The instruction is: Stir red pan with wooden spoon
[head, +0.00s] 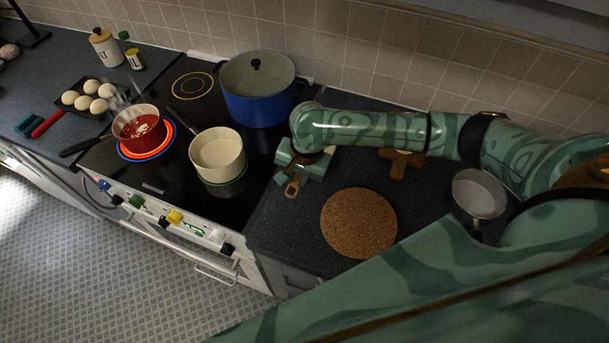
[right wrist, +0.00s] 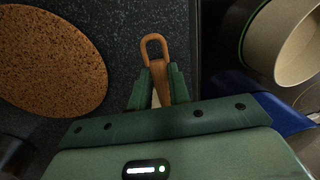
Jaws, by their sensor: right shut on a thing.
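The red pan (head: 138,133) holds red contents with a pale patch and sits on the glowing burner at the left of the hob. Its dark handle points left. My right gripper (head: 294,178) is over the dark counter just right of the hob, well away from the pan. It is shut on the wooden spoon (head: 292,191). In the right wrist view, the spoon's looped handle end (right wrist: 156,42) sticks out past the fingers (right wrist: 160,88); the rest of the spoon is hidden. My left gripper is not in view.
A cork mat (head: 358,222) and a small pale pan (head: 479,193) are on the right counter. An egg tray (head: 88,97) is at left.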

